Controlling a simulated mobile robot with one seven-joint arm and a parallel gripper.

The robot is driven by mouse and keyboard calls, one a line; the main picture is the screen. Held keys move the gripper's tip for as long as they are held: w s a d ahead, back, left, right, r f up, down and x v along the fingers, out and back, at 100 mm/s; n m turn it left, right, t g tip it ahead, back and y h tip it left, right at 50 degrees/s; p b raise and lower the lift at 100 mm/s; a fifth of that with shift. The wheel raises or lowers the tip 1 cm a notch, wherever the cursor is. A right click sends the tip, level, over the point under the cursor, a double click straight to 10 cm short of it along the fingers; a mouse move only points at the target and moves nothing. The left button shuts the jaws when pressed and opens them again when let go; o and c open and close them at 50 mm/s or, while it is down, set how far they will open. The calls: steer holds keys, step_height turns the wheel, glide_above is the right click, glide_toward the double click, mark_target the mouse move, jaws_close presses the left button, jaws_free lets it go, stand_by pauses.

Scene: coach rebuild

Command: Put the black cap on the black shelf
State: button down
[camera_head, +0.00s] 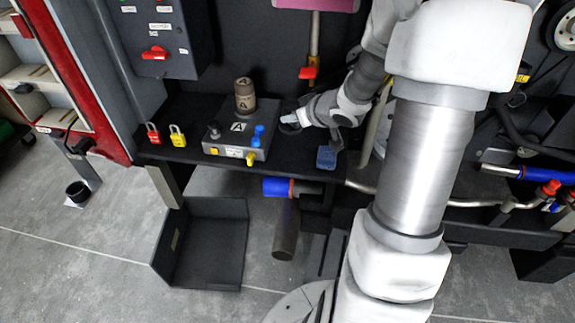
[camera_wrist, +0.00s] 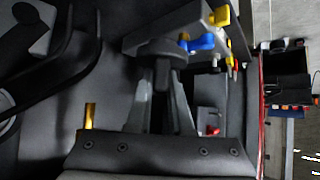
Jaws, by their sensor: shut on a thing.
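The black cap (camera_wrist: 162,49) is a dark round piece with a stubby stem between my fingertips in the wrist view. My gripper (camera_wrist: 163,78) is shut on it. In the head view my gripper (camera_head: 291,121) is just right of the grey box marked A, over the black shelf (camera_head: 188,108). The cap is hard to make out there against the dark background. I cannot tell whether the cap touches anything below it.
The grey box (camera_head: 232,139) carries blue and yellow valves and a brown cylinder (camera_head: 245,95). Red (camera_head: 153,134) and yellow (camera_head: 177,135) padlocks stand to its left. A blue piece (camera_head: 326,157) lies near the shelf's front edge. A black open bin (camera_head: 205,243) is below.

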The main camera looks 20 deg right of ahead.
steer(key=shift+w+d+f+b, duration=0.1)
steer(key=shift+d+f+b, duration=0.4)
steer(key=shift+f, duration=0.25)
step_height(320, 180, down, 10)
steer(key=b, duration=0.6)
steer(key=shift+r+b, duration=0.1)
steer(key=shift+b, duration=0.2)
steer(key=c, duration=0.8)
jaws_free()
steer(key=shift+f, duration=0.2)
steer(key=shift+r, duration=0.35)
steer(key=shift+p+v, duration=3)
steer(key=shift+v, duration=2.95)
